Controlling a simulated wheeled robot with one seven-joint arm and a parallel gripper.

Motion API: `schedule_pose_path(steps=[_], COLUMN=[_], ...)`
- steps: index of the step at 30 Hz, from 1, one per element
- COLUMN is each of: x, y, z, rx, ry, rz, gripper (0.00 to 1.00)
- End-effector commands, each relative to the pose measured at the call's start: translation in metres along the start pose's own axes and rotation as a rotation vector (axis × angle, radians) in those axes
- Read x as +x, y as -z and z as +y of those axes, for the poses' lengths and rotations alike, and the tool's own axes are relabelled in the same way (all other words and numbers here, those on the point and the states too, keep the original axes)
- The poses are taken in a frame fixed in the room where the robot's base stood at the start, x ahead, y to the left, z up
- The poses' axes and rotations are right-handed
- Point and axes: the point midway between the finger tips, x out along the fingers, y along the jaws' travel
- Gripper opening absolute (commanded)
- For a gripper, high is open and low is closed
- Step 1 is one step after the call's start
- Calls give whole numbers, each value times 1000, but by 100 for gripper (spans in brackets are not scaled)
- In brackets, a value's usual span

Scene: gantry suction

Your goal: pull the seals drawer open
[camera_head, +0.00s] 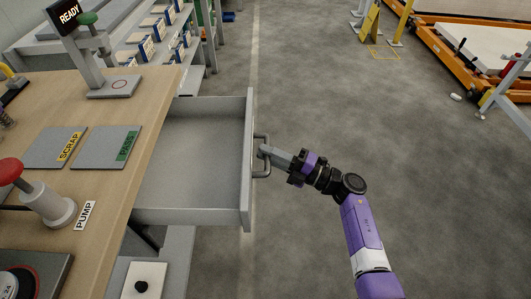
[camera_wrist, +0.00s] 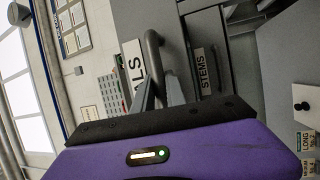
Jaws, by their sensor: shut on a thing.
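The seals drawer (camera_head: 185,170) is a grey drawer pulled well out from under the bench in the head view, and the part of its inside that I see is empty. Its front panel (camera_head: 247,190) carries a bar handle (camera_head: 266,140). My gripper (camera_head: 268,152) is shut on the handle from the right side. In the wrist view, the fingers (camera_wrist: 160,95) close around the handle (camera_wrist: 155,55). A partly hidden label ending in "ALS" (camera_wrist: 133,75) is beside it. A "STEMS" label (camera_wrist: 208,70) shows to the right.
The wooden bench (camera_head: 110,130) holds SCRAP (camera_head: 57,147) and PASS (camera_head: 108,150) plates, a pump button (camera_head: 45,200) and a READY sign (camera_head: 66,17). An orange-framed gantry (camera_head: 455,60) stands at the upper right.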

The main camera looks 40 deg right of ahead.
Motion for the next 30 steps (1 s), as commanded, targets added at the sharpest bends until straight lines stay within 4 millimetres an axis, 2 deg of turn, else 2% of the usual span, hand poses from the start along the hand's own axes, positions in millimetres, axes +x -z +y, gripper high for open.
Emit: schedule_pose_path(steps=[2,3,6,17,30], x=[0,0,0,-4,-66], y=[1,1,1,0,0], z=[-2,-2,-2,-1,-1], rx=[1,1,1,0,0], ry=[3,4,3,1,1], rz=[2,2,2,-1,0], gripper=[0,22,38,38,38])
